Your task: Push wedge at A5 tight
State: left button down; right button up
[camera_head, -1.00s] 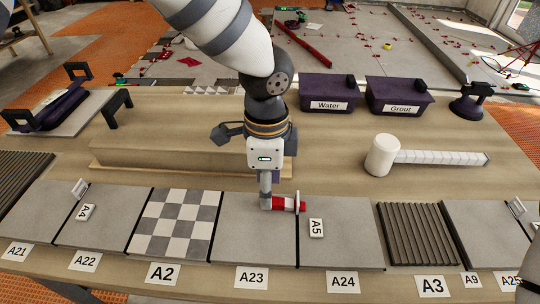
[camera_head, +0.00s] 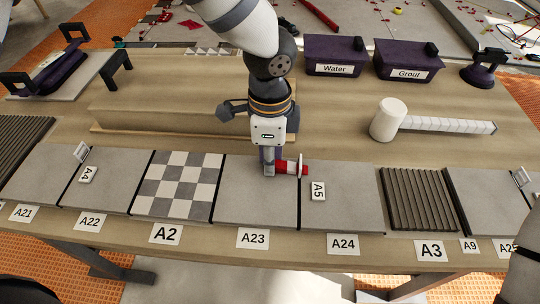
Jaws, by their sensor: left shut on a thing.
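The red wedge (camera_head: 289,167) lies at the joint between the grey tile over label A23 (camera_head: 256,198) and the grey tile over label A24 (camera_head: 345,203). A thin pale clip (camera_head: 300,164) stands upright at the wedge's right end. The small A5 tag (camera_head: 318,191) lies just right of the joint. My left gripper (camera_head: 269,167) points down and is shut at the wedge's left end; its fingers hide that end. How far the wedge sits in the clip cannot be told. My right gripper is not in view; only part of that arm shows at the lower right.
A white mallet (camera_head: 388,119) lies on the bench behind the tiles. The Water bin (camera_head: 335,56) and Grout bin (camera_head: 408,62) stand farther back. A long wooden beam (camera_head: 165,112) lies behind my left gripper. Another clip (camera_head: 80,151) stands near the A4 tag (camera_head: 88,174).

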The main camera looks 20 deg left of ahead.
aim_at(279, 164)
pick_arm(q)
jog(key=shift+w+d, duration=0.25)
jog(key=shift+d, duration=0.65)
dwell(1.3)
jog(key=c, duration=1.4)
grip_release()
notch_tip(279, 164, up, 12)
